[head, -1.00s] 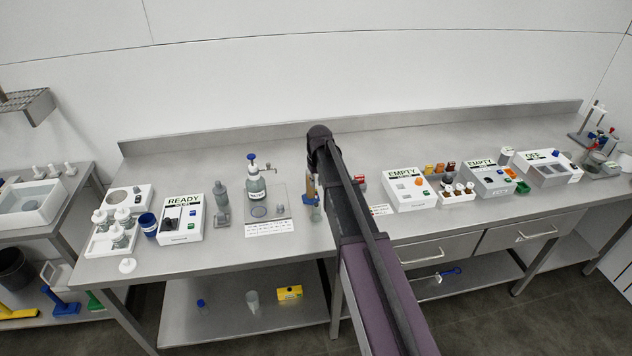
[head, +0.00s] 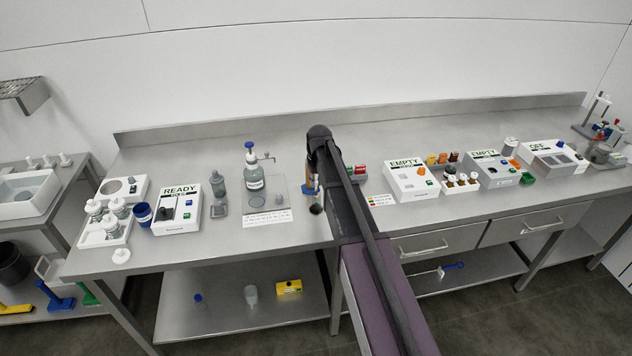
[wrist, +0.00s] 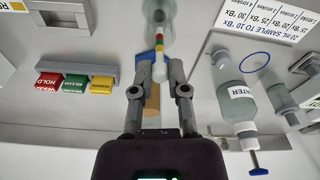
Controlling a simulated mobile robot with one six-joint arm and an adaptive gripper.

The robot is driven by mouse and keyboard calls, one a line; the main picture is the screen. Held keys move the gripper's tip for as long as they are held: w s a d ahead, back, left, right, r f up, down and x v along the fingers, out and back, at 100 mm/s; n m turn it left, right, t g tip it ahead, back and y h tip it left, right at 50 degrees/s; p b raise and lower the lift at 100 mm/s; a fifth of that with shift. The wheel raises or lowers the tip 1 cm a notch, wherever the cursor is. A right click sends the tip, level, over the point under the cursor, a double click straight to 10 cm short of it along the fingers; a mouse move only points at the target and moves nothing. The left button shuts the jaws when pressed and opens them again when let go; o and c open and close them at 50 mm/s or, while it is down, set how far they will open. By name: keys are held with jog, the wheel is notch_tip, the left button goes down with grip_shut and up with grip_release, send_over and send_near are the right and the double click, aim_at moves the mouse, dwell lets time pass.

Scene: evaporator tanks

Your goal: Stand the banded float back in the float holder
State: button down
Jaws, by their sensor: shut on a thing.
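In the wrist view my gripper (wrist: 159,72) is shut on the banded float (wrist: 158,69). Its white body sits between the fingertips. Its thin stem, with red, yellow and green bands, points to the picture's top. Beyond the stem is a grey, see-through vessel (wrist: 158,14); I cannot tell whether it is the float holder or whether the stem touches it. A tan cylinder (wrist: 152,106) with a blue foot (wrist: 145,57) stands behind the fingers. In the head view my arm hides the gripper and float.
In the head view the READY box (head: 179,209) stands left and the EMPTY box (head: 411,180) right.

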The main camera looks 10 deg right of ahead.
jog(key=shift+f, duration=0.15)
jog(key=c, duration=0.6)
grip_release()
jog(key=shift+o, duration=0.2)
notch_tip(320, 180, up, 10)
jog(key=p, duration=1)
jog(key=shift+r, duration=0.25)
dwell(0.5)
jog(key=s+f+m+b, duration=0.1)
jog(key=s+f+b, duration=0.2)
jog(key=s, duration=1.1)
jog(key=s+f+m+g+b, duration=0.1)
jog(key=s+f+b, duration=0.2)
jog(key=s, duration=1.2)
jog(key=shift+d+f, duration=0.15)
jog(key=shift+f, duration=0.1)
